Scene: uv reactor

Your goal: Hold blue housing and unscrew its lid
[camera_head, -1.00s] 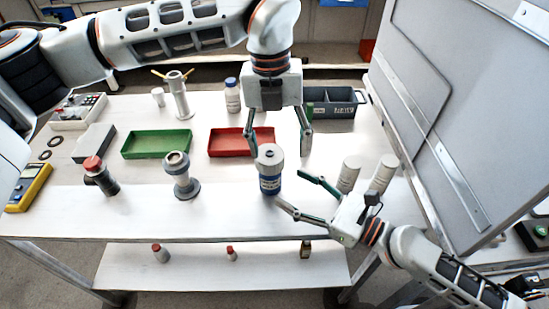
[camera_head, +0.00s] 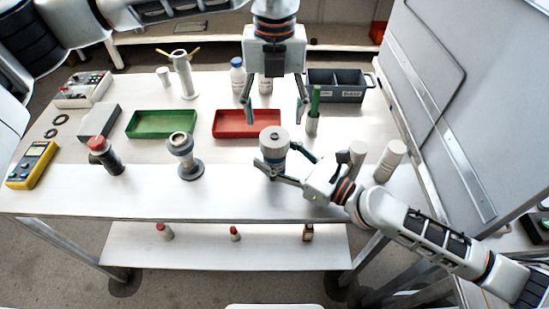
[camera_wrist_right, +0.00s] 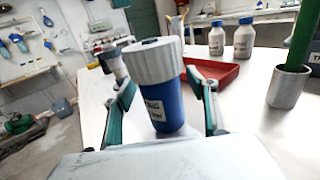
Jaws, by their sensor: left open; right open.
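The blue housing (camera_head: 272,158) stands upright on the table with its ribbed grey lid (camera_head: 274,137) on. In the right wrist view the housing (camera_wrist_right: 170,108), with a white label, and its lid (camera_wrist_right: 152,62) stand between the fingers of my right gripper. My right gripper (camera_head: 277,159) is open, low around the housing body, with a finger on each side; gaps show beside the body. My left gripper (camera_head: 273,110) is open and empty, pointing down, and appears behind and above the lid in the head view. Its fingers are apart from the lid.
A red tray (camera_head: 228,133) and green tray (camera_head: 150,132) lie behind. A grey flanged part (camera_head: 186,160) stands left. A metal cup (camera_head: 312,127) holds a green rod. White cylinders (camera_head: 390,158) stand right, near my right arm. The front table strip is clear.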

